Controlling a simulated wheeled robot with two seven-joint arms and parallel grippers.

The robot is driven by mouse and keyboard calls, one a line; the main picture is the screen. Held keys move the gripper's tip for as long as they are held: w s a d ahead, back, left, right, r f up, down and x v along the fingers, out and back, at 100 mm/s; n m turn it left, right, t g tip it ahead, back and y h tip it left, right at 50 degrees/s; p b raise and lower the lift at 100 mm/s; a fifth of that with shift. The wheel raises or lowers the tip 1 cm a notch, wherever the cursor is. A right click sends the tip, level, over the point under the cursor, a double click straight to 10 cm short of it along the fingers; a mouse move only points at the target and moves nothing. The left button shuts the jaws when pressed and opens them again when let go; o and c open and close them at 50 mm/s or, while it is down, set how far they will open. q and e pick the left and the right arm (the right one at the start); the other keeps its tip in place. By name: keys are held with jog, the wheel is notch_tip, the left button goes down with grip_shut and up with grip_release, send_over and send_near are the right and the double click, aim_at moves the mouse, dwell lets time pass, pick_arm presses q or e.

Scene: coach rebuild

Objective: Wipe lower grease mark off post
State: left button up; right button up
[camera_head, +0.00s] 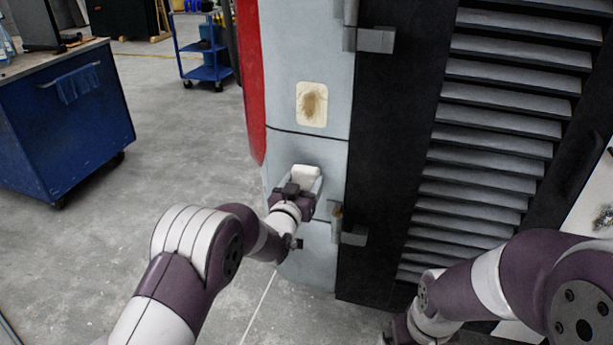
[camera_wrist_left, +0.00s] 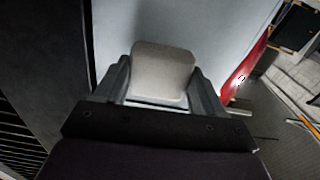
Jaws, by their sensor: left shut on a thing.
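A pale grey-blue post (camera_head: 307,58) stands upright in the middle of the head view. A brown grease mark (camera_head: 312,105) on a cream patch shows on its upper part. My left gripper (camera_head: 302,184) is shut on a white block-like pad (camera_head: 306,172), held at the lower part of the post. The pad also shows between the fingers in the left wrist view (camera_wrist_left: 162,70), close to the post's face (camera_wrist_left: 215,35); I cannot tell if it touches. No lower mark is visible; the pad and gripper cover part of that area. My right gripper is out of sight.
A dark louvred panel (camera_head: 500,125) adjoins the post on the right, with hinges (camera_head: 372,40) at the seam. A red panel (camera_head: 249,85) edges the post on the left. A blue cabinet (camera_head: 62,125) and blue cart (camera_head: 203,55) stand left; the floor between is clear.

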pick_arm(q)
jog(key=shift+v, duration=1.4)
jog(key=v, duration=0.3)
